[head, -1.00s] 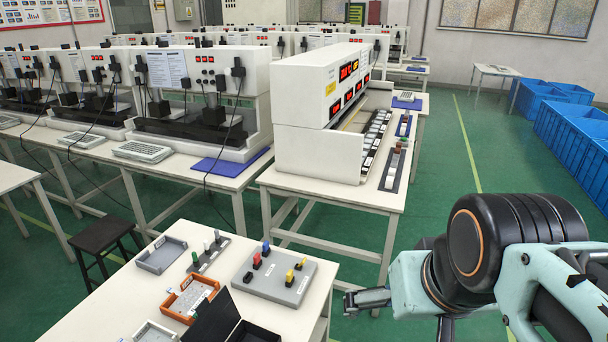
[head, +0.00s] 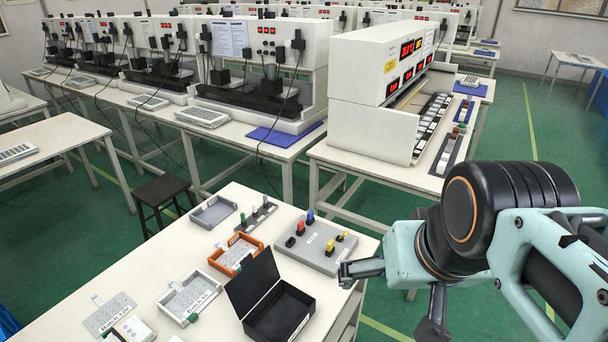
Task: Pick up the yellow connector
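A red connector (head: 300,227), a blue one (head: 310,216) and a black one (head: 290,242) stand on the same board. My gripper (head: 392,302) is to the right of the board, with its fingers spread apart and nothing seen between them. One finger overlaps the board's right corner in the picture; I cannot tell its height.
An open black box (head: 283,318) stands in front of the board. An orange tray (head: 236,254), a grey tray (head: 213,212) and a white tray (head: 189,298) lie to the left. A dark strip with upright pieces (head: 256,217) is behind. A white machine (head: 370,115) stands on the table beyond.

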